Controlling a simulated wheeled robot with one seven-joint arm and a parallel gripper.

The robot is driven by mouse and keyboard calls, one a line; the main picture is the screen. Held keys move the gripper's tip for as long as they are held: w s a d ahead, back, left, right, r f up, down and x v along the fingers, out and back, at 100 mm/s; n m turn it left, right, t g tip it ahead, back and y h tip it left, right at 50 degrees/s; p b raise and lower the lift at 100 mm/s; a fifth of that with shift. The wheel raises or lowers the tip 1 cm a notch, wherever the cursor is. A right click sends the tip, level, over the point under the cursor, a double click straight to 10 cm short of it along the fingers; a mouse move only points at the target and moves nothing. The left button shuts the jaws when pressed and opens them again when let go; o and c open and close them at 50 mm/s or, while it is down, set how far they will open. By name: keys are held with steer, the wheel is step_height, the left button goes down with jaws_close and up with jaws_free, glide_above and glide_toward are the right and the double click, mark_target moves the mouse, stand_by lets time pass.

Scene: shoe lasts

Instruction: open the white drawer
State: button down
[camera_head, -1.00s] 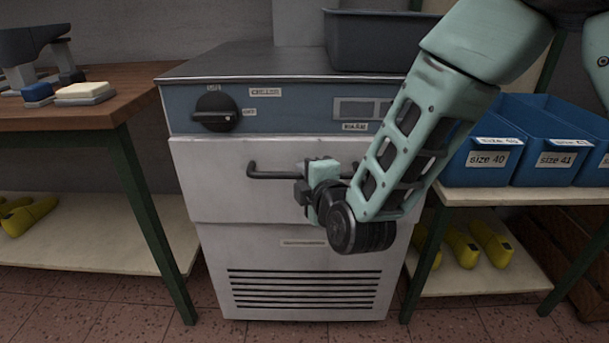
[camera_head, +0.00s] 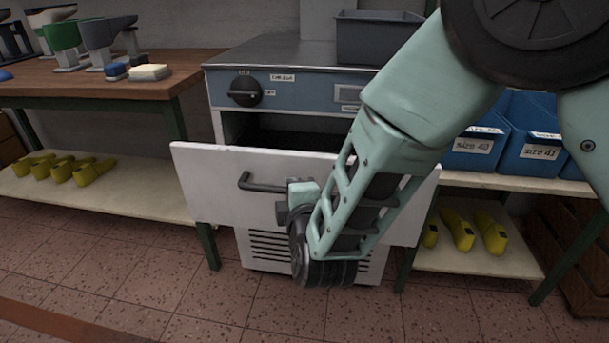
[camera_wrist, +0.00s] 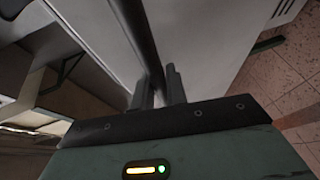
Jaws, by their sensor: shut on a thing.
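The white drawer (camera_head: 205,185) stands pulled out from the cabinet, with a dark gap (camera_head: 290,135) showing behind its front panel. Its dark bar handle (camera_head: 262,186) runs across the upper part of the front. My gripper (camera_head: 290,203) is shut on the handle near its middle to right part; my arm hides the handle's right end. In the wrist view the handle (camera_wrist: 138,35) runs down between the two dark fingers (camera_wrist: 158,88), which close around it.
The cabinet top (camera_head: 280,50) bears a dark grey bin (camera_head: 375,38). A workbench (camera_head: 110,85) with shoe lasts stands at the left. Blue bins (camera_head: 530,135) stand on a shelf unit at the right. The tiled floor (camera_head: 120,270) in front is clear.

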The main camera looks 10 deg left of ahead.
steer(key=s+p, duration=0.3)
steer(key=s, duration=1.5)
steer(key=shift+s+a+p, duration=0.25)
steer(key=shift+p, duration=0.15)
steer(key=c, duration=1.4)
jaws_free()
